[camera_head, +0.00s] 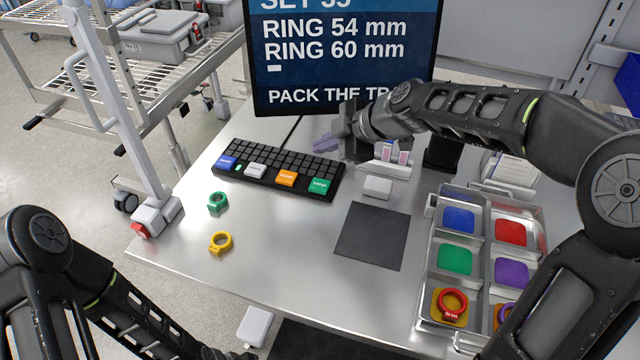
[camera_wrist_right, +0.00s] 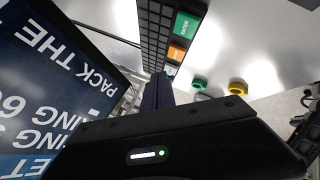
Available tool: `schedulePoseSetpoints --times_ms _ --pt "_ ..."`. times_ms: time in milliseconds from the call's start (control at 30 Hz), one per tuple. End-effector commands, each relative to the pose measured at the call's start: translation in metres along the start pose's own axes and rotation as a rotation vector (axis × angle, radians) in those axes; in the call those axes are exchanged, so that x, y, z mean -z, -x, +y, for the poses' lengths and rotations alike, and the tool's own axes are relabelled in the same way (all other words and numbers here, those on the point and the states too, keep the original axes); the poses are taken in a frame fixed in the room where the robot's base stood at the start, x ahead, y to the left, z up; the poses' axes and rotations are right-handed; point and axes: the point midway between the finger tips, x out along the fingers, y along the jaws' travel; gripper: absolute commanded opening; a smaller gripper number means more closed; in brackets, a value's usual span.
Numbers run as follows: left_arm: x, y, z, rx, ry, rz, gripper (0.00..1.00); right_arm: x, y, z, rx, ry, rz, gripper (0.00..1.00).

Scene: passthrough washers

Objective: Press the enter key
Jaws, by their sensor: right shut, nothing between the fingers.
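The black keyboard (camera_head: 262,161) lies on the metal table below the screen. Its green enter key (camera_head: 320,185) is at the front right corner, beside an orange key (camera_head: 287,178). The enter key also shows at the top of the right wrist view (camera_wrist_right: 186,24). My right gripper (camera_head: 324,144) is shut and empty near the keyboard's back right corner. Its dark fingertips (camera_wrist_right: 158,90) appear apart from the enter key. My left arm comes in at the lower left; its gripper is mostly cut off by the bottom edge, so its jaws cannot be judged.
The screen (camera_head: 345,60) stands behind the keyboard. A green ring (camera_head: 217,201) and a yellow ring (camera_head: 220,243) lie in front of it. A dark mat (camera_head: 370,236) and a white block (camera_head: 377,187) are to the right. A compartment tray (camera_head: 425,262) with coloured pads stands further right.

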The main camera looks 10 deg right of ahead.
Motion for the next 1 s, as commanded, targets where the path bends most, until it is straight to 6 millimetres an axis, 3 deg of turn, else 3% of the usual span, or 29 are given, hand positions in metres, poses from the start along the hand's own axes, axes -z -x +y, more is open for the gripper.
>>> schedulePoseSetpoints --times_ms 433,500,700,1000 --pt "0.003 -0.026 -0.007 -0.009 -0.006 0.007 0.61 -0.029 -0.041 -0.030 0.003 -0.002 0.000 0.00" --pt "0.004 -0.038 -0.011 -0.010 -0.007 0.009 0.61 -0.035 -0.048 -0.035 0.000 0.000 0.000 0.00" --pt "0.005 -0.053 -0.017 -0.013 -0.009 0.012 0.61 -0.041 -0.056 -0.041 0.000 -0.001 0.001 0.00" --pt "0.006 -0.055 -0.017 -0.014 -0.010 0.014 0.61 -0.041 -0.057 -0.042 0.000 -0.001 0.000 0.00"
